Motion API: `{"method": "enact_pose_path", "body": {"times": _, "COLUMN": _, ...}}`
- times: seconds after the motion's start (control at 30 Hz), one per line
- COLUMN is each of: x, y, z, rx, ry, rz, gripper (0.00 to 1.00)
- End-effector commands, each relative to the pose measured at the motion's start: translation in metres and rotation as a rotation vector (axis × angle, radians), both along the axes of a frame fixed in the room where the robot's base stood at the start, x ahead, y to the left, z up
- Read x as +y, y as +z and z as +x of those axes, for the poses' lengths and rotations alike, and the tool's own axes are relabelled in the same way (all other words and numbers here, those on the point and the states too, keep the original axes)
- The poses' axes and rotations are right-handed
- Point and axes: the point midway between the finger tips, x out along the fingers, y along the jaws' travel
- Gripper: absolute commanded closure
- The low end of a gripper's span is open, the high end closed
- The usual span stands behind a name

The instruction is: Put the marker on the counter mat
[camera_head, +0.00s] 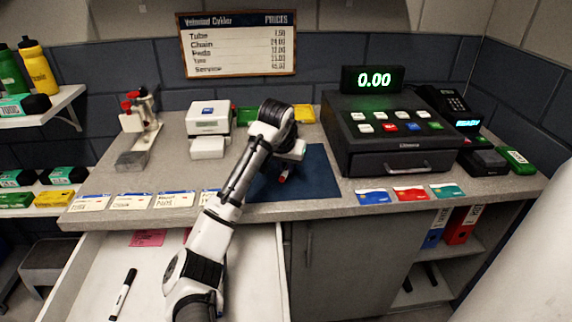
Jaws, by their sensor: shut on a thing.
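The dark blue counter mat (318,180) lies on the counter, left of the cash register. My gripper (286,168) is over the mat, largely hidden by my own wrist. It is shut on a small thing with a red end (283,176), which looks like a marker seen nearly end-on. I cannot tell whether this thing touches the mat. Another marker (122,295), white with black ends, lies in the open drawer at the lower left.
The open drawer (250,285) juts out below my arm and also holds a pink slip (148,238). The cash register (390,135) stands right of the mat. Three cards (410,193) lie along the front edge. A white card printer (208,118) stands left of my arm.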

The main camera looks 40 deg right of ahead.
Motion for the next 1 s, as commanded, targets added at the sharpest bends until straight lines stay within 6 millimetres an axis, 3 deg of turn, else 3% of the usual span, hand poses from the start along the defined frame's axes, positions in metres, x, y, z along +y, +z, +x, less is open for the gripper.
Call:
{"method": "enact_pose_path", "body": {"times": 0.27, "x": 0.0000, "y": -0.0055, "z": 0.0001, "rx": 0.001, "ry": 0.001, "rz": 0.001, "gripper": 1.00}}
{"method": "enact_pose_path", "body": {"times": 0.3, "x": 0.0001, "y": -0.0063, "z": 0.0002, "rx": 0.001, "ry": 0.001, "rz": 0.001, "gripper": 0.85}}
{"method": "enact_pose_path", "body": {"times": 0.47, "x": -0.0004, "y": -0.0070, "z": -0.0007, "rx": 0.002, "ry": -0.001, "rz": 0.002, "gripper": 0.64}}
{"method": "enact_pose_path", "body": {"times": 1.0, "x": -0.0026, "y": -0.0062, "z": -0.0040, "rx": 0.007, "ry": -0.009, "rz": 0.005, "gripper": 0.64}}
